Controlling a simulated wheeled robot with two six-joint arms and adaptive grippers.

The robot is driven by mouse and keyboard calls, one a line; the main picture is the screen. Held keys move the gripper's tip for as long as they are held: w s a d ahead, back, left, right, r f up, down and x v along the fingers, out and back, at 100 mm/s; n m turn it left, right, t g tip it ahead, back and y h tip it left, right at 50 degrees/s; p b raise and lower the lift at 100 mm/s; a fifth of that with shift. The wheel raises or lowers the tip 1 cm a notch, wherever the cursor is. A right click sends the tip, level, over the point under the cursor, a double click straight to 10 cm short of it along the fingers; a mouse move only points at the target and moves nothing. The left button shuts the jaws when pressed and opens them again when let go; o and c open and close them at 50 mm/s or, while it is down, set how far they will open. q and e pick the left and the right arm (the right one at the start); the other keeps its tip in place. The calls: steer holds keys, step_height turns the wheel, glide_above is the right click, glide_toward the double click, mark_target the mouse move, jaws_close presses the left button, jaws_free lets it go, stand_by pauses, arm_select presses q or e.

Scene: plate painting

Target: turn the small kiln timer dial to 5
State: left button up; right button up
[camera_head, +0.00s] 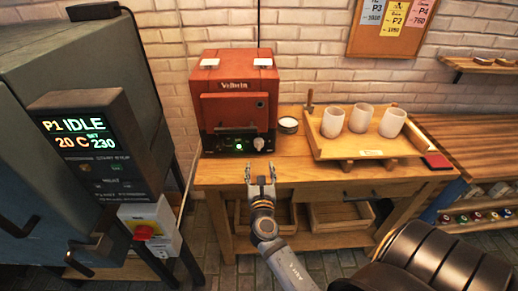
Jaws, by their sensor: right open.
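The small red kiln (236,84) stands on the wooden table against the brick wall. Its timer dial (258,143) is a small light knob at the right of the dark front panel, beside a lit green spot. The number it points to is too small to read. My right gripper (261,168) is open and empty, just in front of the table's front edge and below the dial. Its fingers point towards the kiln and are apart from the dial. My left gripper is not in view.
A large grey kiln with a display (80,140) fills the left. A black ribbed object (430,255) is at lower right.

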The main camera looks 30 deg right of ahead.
mark_target(259, 148)
steer(key=p+x, duration=0.1)
steer(key=x, duration=0.9)
steer(key=shift+w+d, duration=0.15)
steer(key=shift+d, duration=0.1)
steer(key=c, duration=1.1)
steer(key=shift+c, duration=0.2)
